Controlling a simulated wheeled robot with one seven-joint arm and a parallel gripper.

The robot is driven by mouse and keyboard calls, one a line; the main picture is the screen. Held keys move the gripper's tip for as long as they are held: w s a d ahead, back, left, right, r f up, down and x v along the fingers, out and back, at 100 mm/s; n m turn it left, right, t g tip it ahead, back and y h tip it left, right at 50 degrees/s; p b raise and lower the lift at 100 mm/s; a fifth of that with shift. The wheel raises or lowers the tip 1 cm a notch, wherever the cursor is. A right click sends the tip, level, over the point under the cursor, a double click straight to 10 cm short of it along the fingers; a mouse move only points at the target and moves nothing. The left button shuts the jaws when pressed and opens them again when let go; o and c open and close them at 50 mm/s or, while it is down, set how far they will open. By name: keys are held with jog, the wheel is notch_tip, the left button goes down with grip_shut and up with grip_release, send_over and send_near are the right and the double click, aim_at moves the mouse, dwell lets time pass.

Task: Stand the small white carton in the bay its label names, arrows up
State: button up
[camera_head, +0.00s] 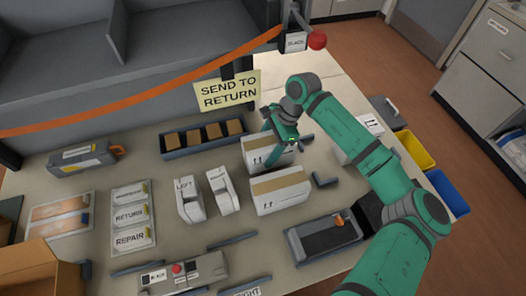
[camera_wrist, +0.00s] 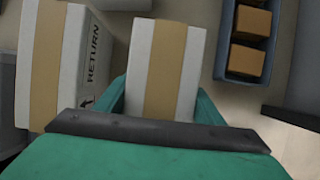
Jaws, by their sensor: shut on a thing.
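The small white carton (camera_head: 262,156) with a tan tape strip is under my gripper (camera_head: 285,138) in the head view. Arrows on its near side point up, and it looks upright. In the wrist view, the carton (camera_wrist: 165,68) sits between the green fingers, which are shut on it. I cannot tell whether it is clear of the table. I cannot read a label on it. A yellow sign (camera_head: 227,90) reads "SEND TO RETURN". A board (camera_head: 131,216) at the left carries lines including "RETURN" and "REPAIR".
A larger taped carton (camera_head: 281,192), marked "RETURN" in the wrist view (camera_wrist: 88,65), stands close in front. A tray of brown boxes (camera_head: 205,137) lies behind left. White upright pieces (camera_head: 190,203) stand left. Another white carton (camera_head: 362,145) stands right, partly behind my arm.

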aim_at(270, 140)
jog(key=shift+s+a+f, duration=0.15)
jog(key=shift+a+f, duration=0.4)
jog(key=shift+f, duration=0.1)
jog(key=shift+f, duration=0.1)
jog(key=o, duration=1.5)
jog(key=shift+v, duration=3.9)
